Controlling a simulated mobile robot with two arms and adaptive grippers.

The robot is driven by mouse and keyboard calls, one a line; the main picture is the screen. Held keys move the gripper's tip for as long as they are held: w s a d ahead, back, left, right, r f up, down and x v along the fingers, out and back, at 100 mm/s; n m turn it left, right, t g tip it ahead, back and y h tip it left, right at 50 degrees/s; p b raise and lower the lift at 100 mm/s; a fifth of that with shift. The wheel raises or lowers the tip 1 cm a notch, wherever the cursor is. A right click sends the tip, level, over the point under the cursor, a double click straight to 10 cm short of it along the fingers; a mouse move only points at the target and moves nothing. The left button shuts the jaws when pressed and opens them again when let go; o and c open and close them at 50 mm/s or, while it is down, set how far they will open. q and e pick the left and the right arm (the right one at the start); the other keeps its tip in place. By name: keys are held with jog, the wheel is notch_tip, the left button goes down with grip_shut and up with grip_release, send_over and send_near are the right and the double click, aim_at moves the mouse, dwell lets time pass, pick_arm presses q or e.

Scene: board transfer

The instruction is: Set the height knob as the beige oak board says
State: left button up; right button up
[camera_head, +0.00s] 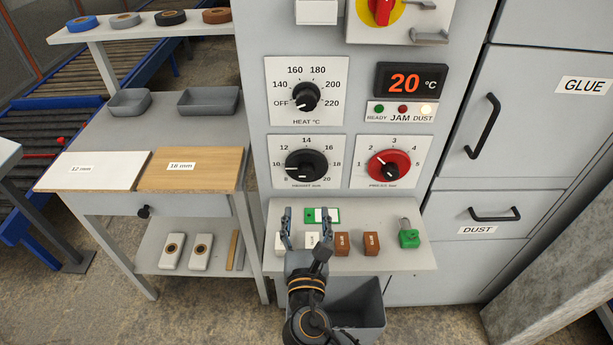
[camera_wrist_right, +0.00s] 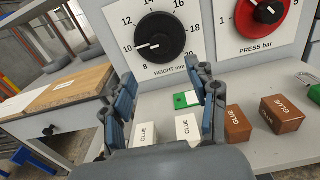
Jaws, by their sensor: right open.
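The beige oak board (camera_head: 205,177) lies on the side table next to a white board; its small label seems to read 16 mm or 18 mm. The height knob (camera_head: 307,166) is a black dial on the machine front, with its pointer at about 10. In the right wrist view the knob (camera_wrist_right: 160,37) is ahead, beyond the fingers, with its pointer on the left near 10. My right gripper (camera_head: 307,224) is open and empty over the small shelf, below and apart from the knob. It also shows in the right wrist view (camera_wrist_right: 166,92). My left gripper is not in view.
The red press knob (camera_head: 388,166) is right of the height knob; the heat knob (camera_head: 306,97) is above it. White and brown glue blocks (camera_head: 371,243), a green-and-white piece and a green padlock (camera_head: 408,236) are on the shelf. A grey bin (camera_head: 360,305) is below.

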aim_at(306, 177)
jog(key=w, duration=1)
jog(key=shift+w+p, duration=0.3)
jog(key=shift+w, duration=0.2)
jog(key=shift+c, duration=1.2)
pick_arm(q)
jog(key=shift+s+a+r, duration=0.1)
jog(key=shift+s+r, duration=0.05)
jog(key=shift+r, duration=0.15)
pick_arm(e)
jog(key=shift+f, duration=0.1)
jog(key=c, duration=0.9)
